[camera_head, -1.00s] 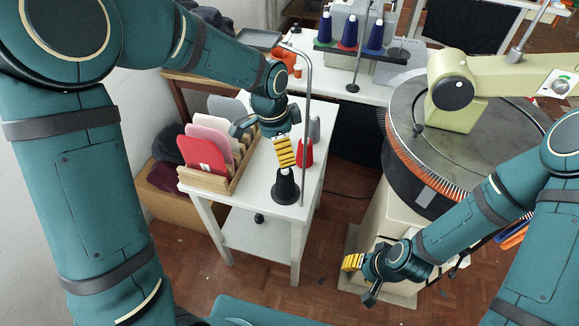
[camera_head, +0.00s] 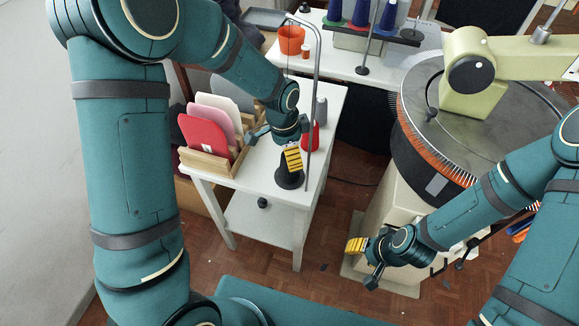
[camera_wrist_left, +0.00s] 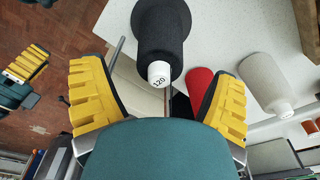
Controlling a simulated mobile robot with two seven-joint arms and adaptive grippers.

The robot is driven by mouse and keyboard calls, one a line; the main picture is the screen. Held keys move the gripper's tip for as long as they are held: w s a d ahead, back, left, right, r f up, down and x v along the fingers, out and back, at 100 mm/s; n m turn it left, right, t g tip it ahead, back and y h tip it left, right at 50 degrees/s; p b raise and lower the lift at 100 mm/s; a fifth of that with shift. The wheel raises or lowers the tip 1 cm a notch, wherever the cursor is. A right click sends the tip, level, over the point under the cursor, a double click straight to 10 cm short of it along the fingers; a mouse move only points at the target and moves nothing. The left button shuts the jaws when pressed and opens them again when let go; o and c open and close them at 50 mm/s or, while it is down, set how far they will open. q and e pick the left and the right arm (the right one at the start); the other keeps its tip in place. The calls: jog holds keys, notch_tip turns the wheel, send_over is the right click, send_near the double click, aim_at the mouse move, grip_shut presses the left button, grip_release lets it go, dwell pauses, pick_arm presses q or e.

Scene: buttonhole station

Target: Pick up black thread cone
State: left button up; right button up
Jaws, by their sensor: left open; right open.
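The black thread cone (camera_head: 289,180) stands upright on the front right of the small white table (camera_head: 262,160). In the left wrist view the cone (camera_wrist_left: 163,30) shows its dark body and a white top marked 120, between and beyond my spread fingers. My left gripper (camera_head: 285,150) is open just above the cone, and its yellow pad hides part of the cone's top in the head view. In its own view the left gripper (camera_wrist_left: 158,95) is empty. My right gripper (camera_head: 364,262) is open and empty, low over the floor to the right of the table.
A red cone (camera_head: 310,138) and a grey cone (camera_head: 321,110) stand behind the black one. A wooden rack (camera_head: 208,166) of coloured panels is on the left. A thin metal pole (camera_head: 312,90) rises close beside my left gripper. The round machine (camera_head: 430,150) stands right.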

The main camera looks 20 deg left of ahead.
aim_at(285, 175)
pick_arm(q)
notch_tip(285, 175, down, 3)
jog(key=shift+d+f+b, duration=0.1)
jog(key=shift+f+b, duration=0.05)
jog(key=shift+b, duration=0.15)
jog(key=c, duration=1.4)
